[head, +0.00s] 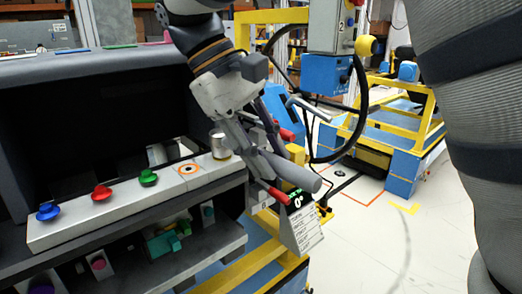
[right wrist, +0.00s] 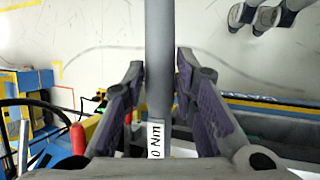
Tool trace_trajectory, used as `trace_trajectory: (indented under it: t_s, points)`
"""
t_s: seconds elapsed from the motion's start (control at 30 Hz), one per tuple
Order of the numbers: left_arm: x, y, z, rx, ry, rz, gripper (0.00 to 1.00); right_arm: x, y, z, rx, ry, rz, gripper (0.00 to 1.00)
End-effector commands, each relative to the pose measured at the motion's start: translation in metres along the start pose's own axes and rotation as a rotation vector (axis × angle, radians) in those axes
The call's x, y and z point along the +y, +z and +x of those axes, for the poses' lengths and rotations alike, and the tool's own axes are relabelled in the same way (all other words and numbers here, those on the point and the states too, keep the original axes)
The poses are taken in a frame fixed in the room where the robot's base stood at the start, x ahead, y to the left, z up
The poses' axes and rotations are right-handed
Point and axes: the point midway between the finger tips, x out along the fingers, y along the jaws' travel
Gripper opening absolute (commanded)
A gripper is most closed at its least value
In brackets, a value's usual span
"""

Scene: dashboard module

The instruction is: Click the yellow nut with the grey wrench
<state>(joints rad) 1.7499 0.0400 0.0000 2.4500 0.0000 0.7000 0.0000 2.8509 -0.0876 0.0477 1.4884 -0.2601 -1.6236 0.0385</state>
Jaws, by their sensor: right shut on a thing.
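My right gripper (head: 262,136) is shut on the grey wrench (head: 292,172), beside the right end of the dashboard's white strip. In the right wrist view, the wrench shaft (right wrist: 160,60) runs upward between the purple fingers of the gripper (right wrist: 160,85), with a white "0 Nm" label near its base. A pale yellowish cylinder (head: 220,145) stands upright on the strip's right end, left of the gripper. It may be the yellow nut; its colour is hard to tell. The wrench's working end is not clear. My left gripper is not in view.
The white strip (head: 130,205) also carries a blue knob (head: 48,211), a red knob (head: 101,192), a green knob (head: 148,177) and an orange ring mark (head: 189,169). A yellow and blue cart (head: 400,165) stands at the back right. Clear floor (head: 400,245) lies at the right.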

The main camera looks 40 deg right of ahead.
Motion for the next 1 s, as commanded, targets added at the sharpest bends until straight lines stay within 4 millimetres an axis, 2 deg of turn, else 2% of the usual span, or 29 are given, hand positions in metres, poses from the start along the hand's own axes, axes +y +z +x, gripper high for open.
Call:
trace_trajectory:
  t_s: [0.5, 1.0]
  points:
    - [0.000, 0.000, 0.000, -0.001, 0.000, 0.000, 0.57, 0.008, -0.001, 0.002, 0.022, 0.025, -0.065, 0.00]
    - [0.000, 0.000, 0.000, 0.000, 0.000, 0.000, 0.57, 0.021, 0.013, -0.032, 0.025, 0.027, -0.063, 0.00]
